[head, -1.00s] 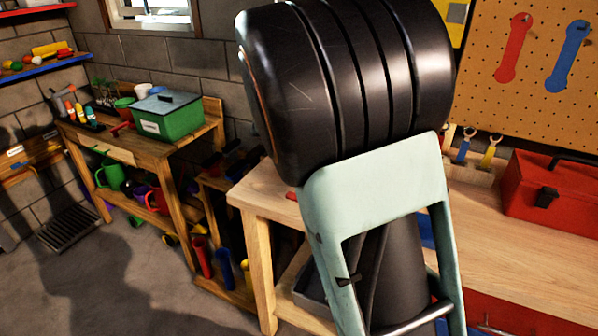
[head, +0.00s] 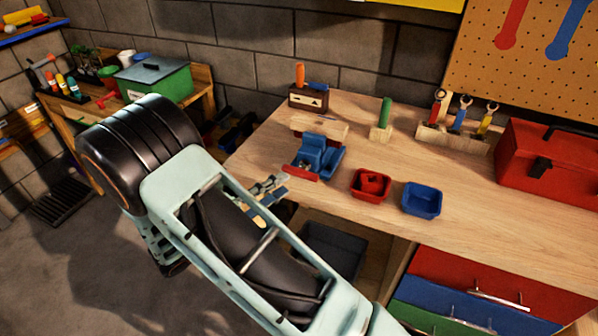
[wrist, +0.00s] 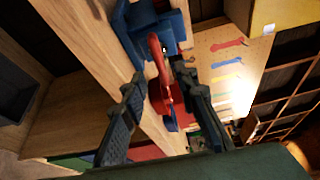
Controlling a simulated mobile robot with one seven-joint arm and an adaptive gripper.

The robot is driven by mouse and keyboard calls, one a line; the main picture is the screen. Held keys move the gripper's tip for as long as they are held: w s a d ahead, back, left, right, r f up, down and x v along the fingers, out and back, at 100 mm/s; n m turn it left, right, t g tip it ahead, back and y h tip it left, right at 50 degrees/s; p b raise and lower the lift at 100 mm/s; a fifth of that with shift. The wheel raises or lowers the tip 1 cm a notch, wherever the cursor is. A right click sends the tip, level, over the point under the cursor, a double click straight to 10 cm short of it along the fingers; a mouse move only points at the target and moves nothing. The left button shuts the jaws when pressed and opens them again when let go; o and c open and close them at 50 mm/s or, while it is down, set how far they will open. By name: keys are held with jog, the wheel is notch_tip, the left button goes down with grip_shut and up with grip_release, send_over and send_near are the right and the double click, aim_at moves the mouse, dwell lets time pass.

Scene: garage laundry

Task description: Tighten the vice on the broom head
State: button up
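The blue vice (head: 316,152) is on the near left part of the wooden workbench; it also shows at the top of the wrist view (wrist: 135,28). A pale wooden block (head: 322,130), apparently the broom head, lies at its back; I cannot tell how firmly it is held. A red bar (wrist: 156,52), apparently the vice handle, runs between my fingers in the wrist view. My gripper (wrist: 158,78) is open, with a finger on each side of the bar and gaps showing. In the head view my gripper (head: 268,190) is just left of the vice, at the bench's front edge.
A red bin (head: 370,185) and a blue bin (head: 422,199) stand right of the vice. A tool rack (head: 452,135) and a red toolbox (head: 550,165) are farther right. A green-handled tool (head: 385,112) stands behind. Drawers (head: 490,285) are below the bench.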

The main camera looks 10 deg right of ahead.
aim_at(296, 176)
jog(key=x, duration=0.7)
jog(key=shift+w+d, duration=0.1)
jog(key=shift+d, duration=0.15)
jog(key=shift+c, duration=0.7)
grip_shut()
